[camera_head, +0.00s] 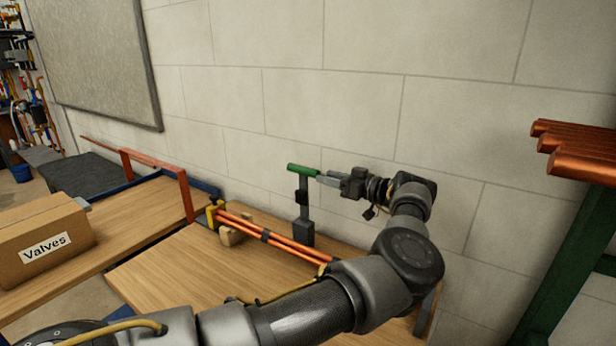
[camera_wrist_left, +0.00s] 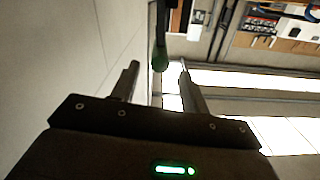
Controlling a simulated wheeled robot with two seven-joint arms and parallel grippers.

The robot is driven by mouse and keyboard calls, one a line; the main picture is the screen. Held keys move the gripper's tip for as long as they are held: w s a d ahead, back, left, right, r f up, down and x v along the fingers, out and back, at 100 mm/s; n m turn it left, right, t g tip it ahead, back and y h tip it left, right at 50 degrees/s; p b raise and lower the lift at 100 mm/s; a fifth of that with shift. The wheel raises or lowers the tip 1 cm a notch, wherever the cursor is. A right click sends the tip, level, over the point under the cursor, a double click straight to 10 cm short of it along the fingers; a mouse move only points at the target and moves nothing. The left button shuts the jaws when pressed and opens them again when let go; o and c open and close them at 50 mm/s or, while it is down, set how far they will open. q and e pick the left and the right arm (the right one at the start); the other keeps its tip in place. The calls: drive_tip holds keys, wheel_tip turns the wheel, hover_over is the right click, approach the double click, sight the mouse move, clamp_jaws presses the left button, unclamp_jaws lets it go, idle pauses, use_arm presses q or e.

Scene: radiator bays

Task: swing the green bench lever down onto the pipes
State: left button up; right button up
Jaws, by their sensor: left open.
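The green bench lever (camera_head: 301,169) stands raised, with its green grip on top of a dark upright arm and a dark block at the foot. My left gripper (camera_head: 319,176) is open beside the right end of the green grip. In the left wrist view the end of the green grip (camera_wrist_left: 159,58) appears between the two fingertips (camera_wrist_left: 158,64), with gaps on both sides. I cannot tell how deep it sits between them. My right gripper is not in view.
A cardboard box labelled Valves (camera_head: 45,240) stands on the left. The block wall (camera_head: 350,110) is close behind the lever. More copper pipes (camera_head: 578,160) rest on a green rack at right.

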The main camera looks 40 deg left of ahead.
sight(308, 172)
use_arm(q)
drive_tip(key=a, duration=0.4)
drive_tip(key=a+p, duration=0.1)
drive_tip(key=a, duration=0.1)
drive_tip(key=shift+s, duration=0.35)
drive_tip(key=shift+a, duration=0.75)
drive_tip(key=shift+s, duration=0.1)
drive_tip(key=shift+c, duration=0.2)
clamp_jaws()
